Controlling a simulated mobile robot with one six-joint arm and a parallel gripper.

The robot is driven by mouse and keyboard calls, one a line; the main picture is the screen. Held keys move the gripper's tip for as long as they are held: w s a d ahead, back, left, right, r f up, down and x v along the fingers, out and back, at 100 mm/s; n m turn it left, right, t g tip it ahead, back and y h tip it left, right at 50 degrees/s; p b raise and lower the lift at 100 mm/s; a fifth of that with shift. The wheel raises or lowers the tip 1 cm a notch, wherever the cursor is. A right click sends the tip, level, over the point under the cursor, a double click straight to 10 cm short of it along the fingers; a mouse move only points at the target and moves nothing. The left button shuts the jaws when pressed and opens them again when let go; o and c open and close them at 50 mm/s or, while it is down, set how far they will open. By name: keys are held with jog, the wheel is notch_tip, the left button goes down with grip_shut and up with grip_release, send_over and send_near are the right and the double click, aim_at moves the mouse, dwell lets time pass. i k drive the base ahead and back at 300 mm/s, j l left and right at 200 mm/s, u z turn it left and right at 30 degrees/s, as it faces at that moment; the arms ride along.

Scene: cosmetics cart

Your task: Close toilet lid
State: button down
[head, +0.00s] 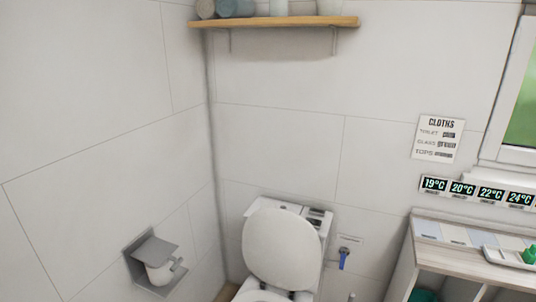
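The white toilet lid (282,249) stands raised, leaning back against the white cistern (314,215) near the bottom centre of the head view. Below it, part of the toilet seat or bowl (262,296) shows, cut off by the lower picture edge. My gripper is not in this view, and I cannot see any part of my arm.
A grey paper holder (138,258) with a roll juts from the left wall. A wooden shelf (270,21) with containers hangs above. A blue-handled item (344,259) hangs right of the toilet. A cabinet (450,240) with a tray (508,260) stands at the right.

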aim_at(281, 247)
jog(key=i+l+u, duration=0.2)
jog(key=i+l, duration=0.25)
jog(key=i, duration=0.25)
jog(key=i+l+u, duration=0.2)
jog(key=i+l, duration=0.3)
jog(key=i, duration=0.2)
